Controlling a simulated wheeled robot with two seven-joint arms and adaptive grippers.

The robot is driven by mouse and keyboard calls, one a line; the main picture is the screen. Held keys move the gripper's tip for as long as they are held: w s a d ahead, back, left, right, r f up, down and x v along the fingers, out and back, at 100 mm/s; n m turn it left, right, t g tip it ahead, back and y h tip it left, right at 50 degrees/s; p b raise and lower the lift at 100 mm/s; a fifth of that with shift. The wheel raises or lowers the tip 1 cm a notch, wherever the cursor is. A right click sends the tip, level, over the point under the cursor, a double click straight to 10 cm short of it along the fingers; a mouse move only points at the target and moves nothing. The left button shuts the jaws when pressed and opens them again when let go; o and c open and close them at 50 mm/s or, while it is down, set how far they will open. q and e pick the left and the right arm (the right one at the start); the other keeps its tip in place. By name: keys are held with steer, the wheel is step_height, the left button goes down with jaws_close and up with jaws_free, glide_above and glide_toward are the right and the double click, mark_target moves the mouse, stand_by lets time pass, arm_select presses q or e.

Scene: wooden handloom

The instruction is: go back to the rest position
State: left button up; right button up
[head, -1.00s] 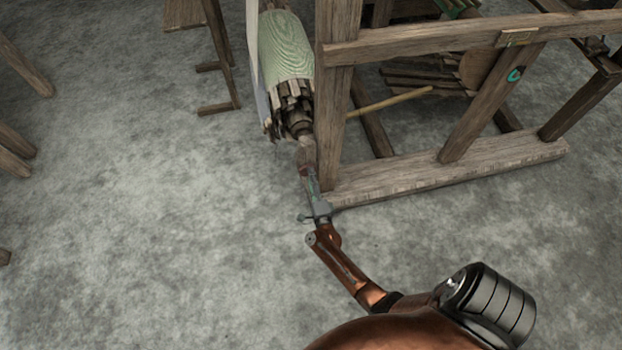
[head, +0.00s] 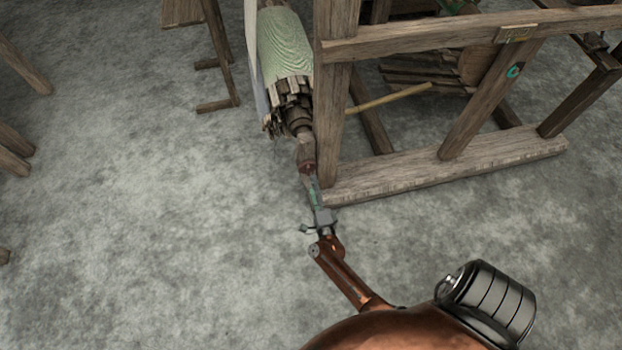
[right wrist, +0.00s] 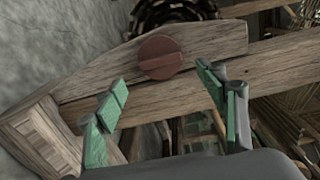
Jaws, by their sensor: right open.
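My right gripper (head: 316,192) is in the middle of the head view, just left of the loom post's foot. It also shows in the right wrist view (right wrist: 160,95), with green-padded fingers spread apart and nothing between them. Beyond the fingertips is a round red-brown wooden end (right wrist: 160,57) set against a wooden beam (right wrist: 215,42). It appears apart from the fingers. In the head view the gripper points at the lower end of the loom's roller, which carries pale green cloth (head: 285,45). My left gripper is not in view.
The wooden loom frame (head: 400,175) stands close to the right of my gripper, its base beam on the floor. A thin pale stick (head: 390,101) juts out inside it. Other wooden legs (head: 22,65) stand at the far left. The grey floor (head: 130,220) between is clear.

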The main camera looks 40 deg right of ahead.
steer(key=shift+v, duration=1.2)
